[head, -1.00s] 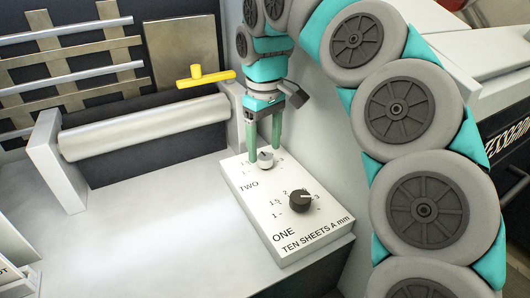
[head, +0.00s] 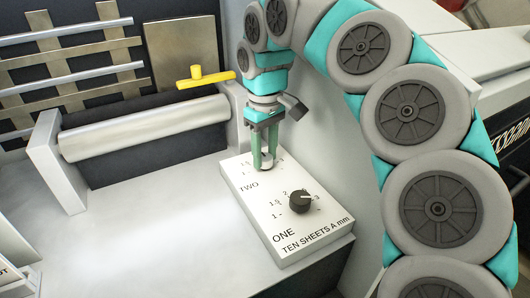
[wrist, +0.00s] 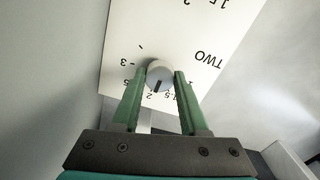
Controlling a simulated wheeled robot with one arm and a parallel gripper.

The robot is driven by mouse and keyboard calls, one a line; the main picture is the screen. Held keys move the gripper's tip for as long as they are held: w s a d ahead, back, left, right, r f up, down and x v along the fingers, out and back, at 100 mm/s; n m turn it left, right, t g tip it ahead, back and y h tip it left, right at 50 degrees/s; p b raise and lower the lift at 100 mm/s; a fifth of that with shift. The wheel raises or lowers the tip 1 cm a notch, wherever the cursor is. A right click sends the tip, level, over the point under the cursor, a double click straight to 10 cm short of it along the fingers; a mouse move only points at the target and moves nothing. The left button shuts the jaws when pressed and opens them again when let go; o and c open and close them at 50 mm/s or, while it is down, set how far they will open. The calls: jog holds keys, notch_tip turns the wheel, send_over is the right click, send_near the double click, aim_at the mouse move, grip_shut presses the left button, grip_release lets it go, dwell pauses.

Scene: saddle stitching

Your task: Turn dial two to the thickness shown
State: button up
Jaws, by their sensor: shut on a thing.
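Dial two is a small pale round knob with a dark pointer line, seen in the wrist view (wrist: 159,72) and mostly hidden by the fingers in the head view. Its pointer is toward the bottom of the wrist view, near the 2 mark. My gripper (head: 266,163) is shut on this dial from above, one green finger on each side, as the wrist view also shows (wrist: 160,78). The white control box (head: 234,178) bears the labels TWO, ONE and "TEN SHEETS A mm". Dial one (head: 300,202) is a black knob nearer the camera.
A yellow handle (head: 205,76) and a pale roller (head: 145,126) are left of and behind the box. A grey machine wall rises close to its right. The grey bed (head: 150,225) to the left is clear.

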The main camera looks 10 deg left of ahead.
grip_shut()
